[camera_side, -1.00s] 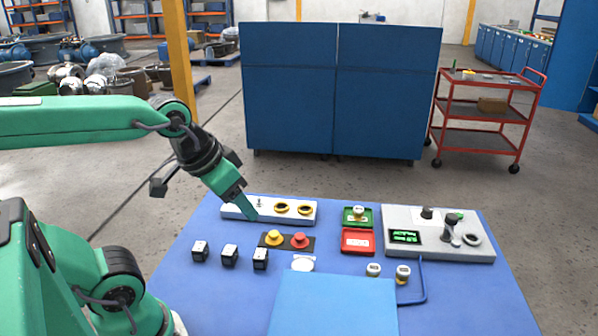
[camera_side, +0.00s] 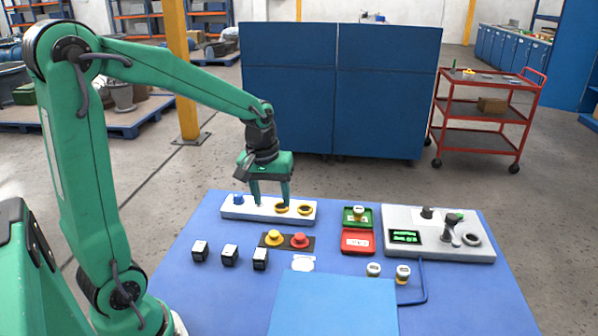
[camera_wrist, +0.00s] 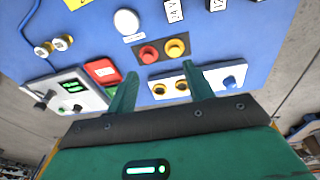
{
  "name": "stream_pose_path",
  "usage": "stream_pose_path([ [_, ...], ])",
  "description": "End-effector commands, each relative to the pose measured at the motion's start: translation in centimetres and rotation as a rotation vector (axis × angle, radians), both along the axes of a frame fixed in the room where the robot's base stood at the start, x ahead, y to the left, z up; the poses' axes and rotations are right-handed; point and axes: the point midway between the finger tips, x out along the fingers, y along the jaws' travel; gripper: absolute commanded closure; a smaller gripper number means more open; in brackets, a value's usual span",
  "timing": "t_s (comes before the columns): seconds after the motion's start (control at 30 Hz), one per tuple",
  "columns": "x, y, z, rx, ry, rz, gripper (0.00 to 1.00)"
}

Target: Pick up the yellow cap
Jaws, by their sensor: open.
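The yellow cap (camera_side: 275,237) sits on a dark plate (camera_side: 262,243), left of a red cap (camera_side: 300,240). In the wrist view the yellow cap (camera_wrist: 176,47) is right of the red cap (camera_wrist: 149,55), beyond my fingertips. My gripper (camera_side: 272,204) is open, empty and pointing down. In the side view its fingers overlap the white rack (camera_side: 230,212) behind the caps. In the wrist view the fingers of my gripper (camera_wrist: 160,71) lie either side of two yellow rings (camera_wrist: 182,84) on the rack. Nothing hides the yellow cap.
A blue cap (camera_side: 238,199) is on the rack's left end. Three dark labelled blocks (camera_side: 230,255) stand at left. Green (camera_side: 357,216) and red (camera_side: 358,241) trays, a grey panel (camera_side: 438,246) and small white-topped parts (camera_side: 403,274) are at right. A blue box (camera_side: 333,305) fills the front.

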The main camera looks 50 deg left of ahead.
Motion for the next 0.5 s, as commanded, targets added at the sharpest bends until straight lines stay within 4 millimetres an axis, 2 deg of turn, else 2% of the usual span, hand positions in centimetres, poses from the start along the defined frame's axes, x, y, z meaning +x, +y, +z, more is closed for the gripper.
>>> stream_pose_path([
  [0.3, 2.5, 3.6, -5.5, -0.043, 0.099, 0.218, 0.48],
  [0.5, 3.1, 4.8, -7.5, -0.055, 0.129, 0.293, 0.48],
])
